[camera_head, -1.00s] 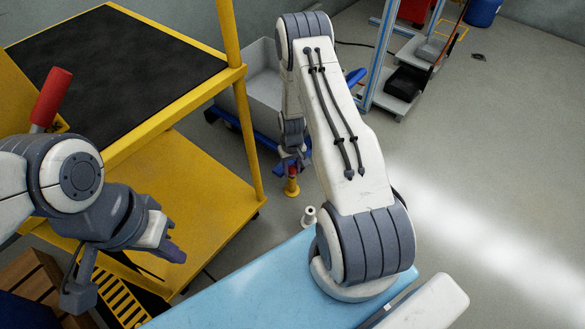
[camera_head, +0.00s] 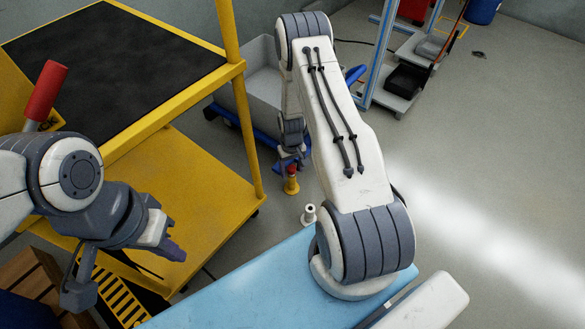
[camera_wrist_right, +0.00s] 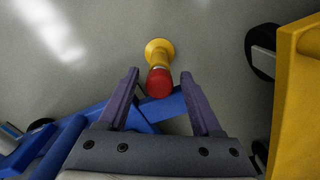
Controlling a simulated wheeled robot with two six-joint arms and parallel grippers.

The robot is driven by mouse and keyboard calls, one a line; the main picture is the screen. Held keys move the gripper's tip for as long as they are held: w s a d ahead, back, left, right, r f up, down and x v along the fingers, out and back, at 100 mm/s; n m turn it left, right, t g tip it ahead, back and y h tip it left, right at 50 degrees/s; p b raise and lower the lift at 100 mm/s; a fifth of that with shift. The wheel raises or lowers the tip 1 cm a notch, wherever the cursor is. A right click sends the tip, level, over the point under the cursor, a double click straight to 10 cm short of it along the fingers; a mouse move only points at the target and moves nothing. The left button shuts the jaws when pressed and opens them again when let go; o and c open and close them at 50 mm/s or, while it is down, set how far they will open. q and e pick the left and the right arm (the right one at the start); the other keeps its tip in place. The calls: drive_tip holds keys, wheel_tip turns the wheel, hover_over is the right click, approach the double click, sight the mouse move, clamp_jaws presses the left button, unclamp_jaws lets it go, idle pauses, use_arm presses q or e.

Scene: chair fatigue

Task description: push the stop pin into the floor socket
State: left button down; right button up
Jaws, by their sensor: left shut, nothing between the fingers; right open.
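A red knob of the stop pin (camera_wrist_right: 159,82) shows at the top of a short yellow floor socket with a round foot (camera_wrist_right: 158,48). In the head view the yellow piece (camera_head: 291,186) stands upright on the floor, its red top partly hidden by my right gripper. My right gripper (camera_wrist_right: 159,76) is open, with a finger on each side of the knob in the picture and visible gaps. I cannot tell the height between fingertips and knob, or how deep the pin sits. My left gripper (camera_head: 172,250) is shut and empty, in front of the yellow cart's lower shelf.
A yellow cart (camera_head: 190,195) with a black top and red handle (camera_head: 46,92) stands left. A grey bin (camera_head: 262,85) on a blue frame stands behind my right forearm; blue bars (camera_wrist_right: 70,140) lie close beneath that gripper. Open floor (camera_head: 480,170) extends to the right.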

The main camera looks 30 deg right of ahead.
wheel_tip(320, 180, up, 10)
drive_tip(key=p, duration=0.5)
drive_tip(key=shift+w+r+p, duration=0.1)
drive_tip(key=shift+r+p, duration=0.05)
drive_tip(key=shift+p, duration=0.2)
